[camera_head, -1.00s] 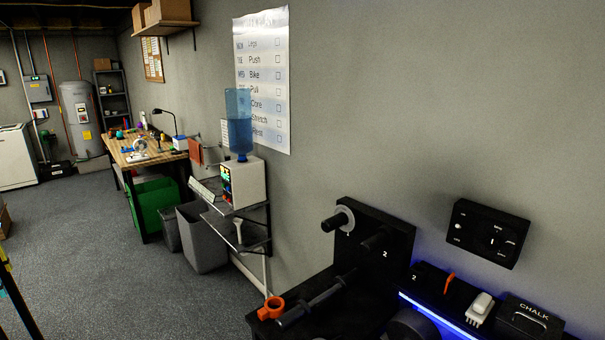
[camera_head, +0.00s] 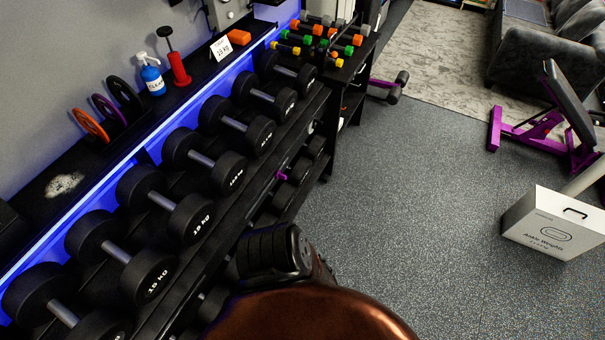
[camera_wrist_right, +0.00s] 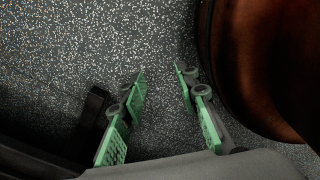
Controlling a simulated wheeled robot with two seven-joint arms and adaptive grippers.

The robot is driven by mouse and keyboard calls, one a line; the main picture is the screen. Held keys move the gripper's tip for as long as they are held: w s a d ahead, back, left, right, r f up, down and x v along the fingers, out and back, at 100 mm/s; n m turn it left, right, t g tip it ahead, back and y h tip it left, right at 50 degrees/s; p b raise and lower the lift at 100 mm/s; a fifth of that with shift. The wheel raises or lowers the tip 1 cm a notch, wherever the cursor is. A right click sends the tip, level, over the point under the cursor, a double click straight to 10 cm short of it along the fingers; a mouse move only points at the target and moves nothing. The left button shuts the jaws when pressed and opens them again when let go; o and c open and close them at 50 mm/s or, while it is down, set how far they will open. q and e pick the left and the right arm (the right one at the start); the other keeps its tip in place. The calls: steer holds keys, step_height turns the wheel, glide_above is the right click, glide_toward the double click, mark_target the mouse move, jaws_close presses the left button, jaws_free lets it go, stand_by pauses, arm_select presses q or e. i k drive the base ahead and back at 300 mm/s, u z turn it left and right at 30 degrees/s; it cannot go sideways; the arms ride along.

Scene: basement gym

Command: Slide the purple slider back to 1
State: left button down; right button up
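A small purple piece (camera_head: 281,176) shows on the dumbbell rack's front, below the top row. It may be the purple slider, but it is too small to tell, and I cannot read any scale or number beside it. My right gripper (camera_wrist_right: 160,74) shows in the right wrist view with its green-padded fingers spread apart. Nothing is between them but a view of the speckled floor. The gripper's distance from the purple piece cannot be told. My left gripper is not in view.
A rack (camera_head: 220,212) of black dumbbells runs along the wall under a blue-lit shelf. Small coloured dumbbells fill a stand (camera_head: 350,75) beyond. A purple bench (camera_head: 545,127) and a white ankle-weights box (camera_head: 525,218) stand right. The floor (camera_head: 410,200) between is clear.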

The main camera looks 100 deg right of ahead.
mark_target(279, 175)
steer(key=z, duration=3.05)
